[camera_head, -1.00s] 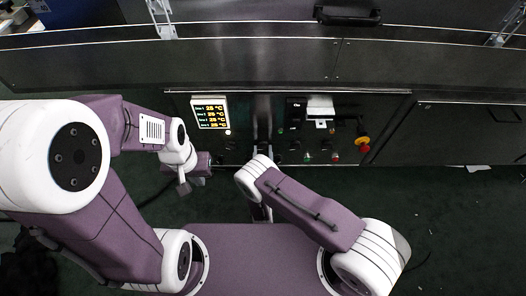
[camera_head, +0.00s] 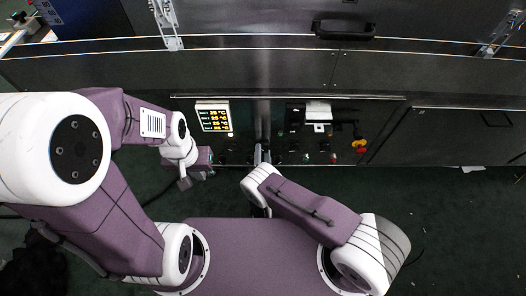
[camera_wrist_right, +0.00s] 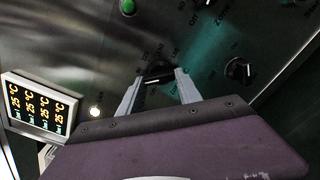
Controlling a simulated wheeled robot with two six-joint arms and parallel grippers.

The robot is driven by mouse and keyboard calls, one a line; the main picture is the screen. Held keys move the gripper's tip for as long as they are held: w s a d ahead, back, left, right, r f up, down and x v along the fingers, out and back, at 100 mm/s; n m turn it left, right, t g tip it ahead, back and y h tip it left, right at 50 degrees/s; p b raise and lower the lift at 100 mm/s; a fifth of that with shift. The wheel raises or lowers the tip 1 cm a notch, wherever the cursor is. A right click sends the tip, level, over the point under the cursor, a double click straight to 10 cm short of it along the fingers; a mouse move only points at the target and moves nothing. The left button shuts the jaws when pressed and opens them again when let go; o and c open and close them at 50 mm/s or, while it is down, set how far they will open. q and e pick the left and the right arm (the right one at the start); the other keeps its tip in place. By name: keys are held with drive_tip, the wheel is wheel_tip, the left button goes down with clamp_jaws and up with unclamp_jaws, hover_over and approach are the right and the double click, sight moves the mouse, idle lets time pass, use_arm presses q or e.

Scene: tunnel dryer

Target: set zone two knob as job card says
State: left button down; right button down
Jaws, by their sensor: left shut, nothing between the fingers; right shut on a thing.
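The control panel (camera_head: 268,107) of the dryer is ahead, with a lit display (camera_head: 214,117) of zone temperatures reading about 25 °C. In the right wrist view my right gripper (camera_wrist_right: 158,84) is shut on a black knob (camera_wrist_right: 156,72), one finger on each side. Its white pointer line shows, but its zone label is not readable. Another black knob (camera_wrist_right: 238,70) with a "Zone" label is to the right. My left gripper (camera_head: 195,176) is shut and empty, low in front of the panel's left end. A white card or label (camera_head: 318,110) is on the panel, too small to read.
A red and yellow emergency button (camera_head: 360,146) is at the panel's right end. A green button (camera_wrist_right: 128,7) and a lit white button (camera_wrist_right: 95,112) are near the right gripper. Dark green floor (camera_head: 450,220) is open to the right.

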drive_tip(key=m+p, duration=0.1)
drive_tip(key=m, duration=0.3)
drive_tip(key=m+p, duration=0.1)
drive_tip(key=m, duration=0.1)
drive_tip(key=shift+r+p, duration=0.25)
drive_tip(key=shift+p, duration=0.1)
drive_tip(key=m+p, duration=0.2)
drive_tip(key=m, duration=0.3)
drive_tip(key=shift+d+m, duration=0.1)
drive_tip(key=shift+m, duration=0.2)
drive_tip(key=c, duration=0.8)
unclamp_jaws()
